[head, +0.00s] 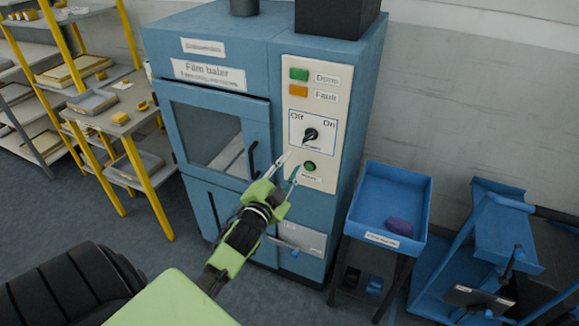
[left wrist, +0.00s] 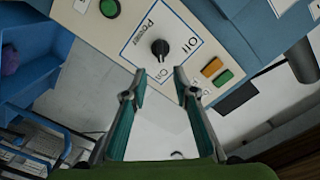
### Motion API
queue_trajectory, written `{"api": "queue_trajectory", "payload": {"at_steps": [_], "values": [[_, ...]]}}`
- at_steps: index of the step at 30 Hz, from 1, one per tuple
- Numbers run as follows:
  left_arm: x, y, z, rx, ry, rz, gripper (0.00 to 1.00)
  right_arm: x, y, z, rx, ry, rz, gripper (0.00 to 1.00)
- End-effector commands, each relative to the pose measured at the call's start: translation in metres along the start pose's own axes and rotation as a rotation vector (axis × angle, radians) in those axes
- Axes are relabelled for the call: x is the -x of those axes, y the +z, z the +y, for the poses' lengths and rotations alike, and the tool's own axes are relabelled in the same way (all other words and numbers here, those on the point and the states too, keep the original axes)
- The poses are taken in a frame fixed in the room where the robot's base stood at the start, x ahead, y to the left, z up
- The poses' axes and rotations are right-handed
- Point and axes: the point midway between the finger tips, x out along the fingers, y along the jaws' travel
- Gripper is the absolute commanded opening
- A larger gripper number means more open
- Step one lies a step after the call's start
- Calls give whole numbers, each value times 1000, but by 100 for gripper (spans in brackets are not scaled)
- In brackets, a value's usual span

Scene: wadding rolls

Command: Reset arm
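My left gripper (head: 287,177) is in front of the control panel of the blue film baler (head: 232,30), close to the green round button (head: 309,166). In the left wrist view its two fingers (left wrist: 160,92) are apart with nothing between them. The black power knob (head: 311,135) shows just beyond the fingertips in the left wrist view (left wrist: 160,48). Whether the fingers touch the panel cannot be told. My right gripper is in neither view.
A blue tray (head: 358,213) with a purple item (head: 399,226) stands right of the baler. A blue cart (head: 474,250) is at the far right. Yellow-framed shelves (head: 148,183) stand at the left.

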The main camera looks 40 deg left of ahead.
Motion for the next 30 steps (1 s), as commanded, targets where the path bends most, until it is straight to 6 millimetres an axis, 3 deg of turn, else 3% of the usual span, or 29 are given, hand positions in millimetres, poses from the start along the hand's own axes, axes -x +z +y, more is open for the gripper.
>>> {"api": "queue_trajectory", "payload": {"at_steps": [14, 17, 20, 23, 26, 30], "values": [[0, 0, 0, 1, 0, 0, 26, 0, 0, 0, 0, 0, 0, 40], [0, 8, 10, 9, 17, -14, 26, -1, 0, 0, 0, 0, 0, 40], [2, 33, 42, 37, 70, -60, 26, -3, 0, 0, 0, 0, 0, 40], [12, 72, 95, 80, 155, -137, 26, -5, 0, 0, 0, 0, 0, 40], [32, 117, 155, 130, 252, -231, 26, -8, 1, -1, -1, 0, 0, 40], [75, 176, 236, 190, 380, -368, 26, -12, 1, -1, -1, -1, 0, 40]]}}
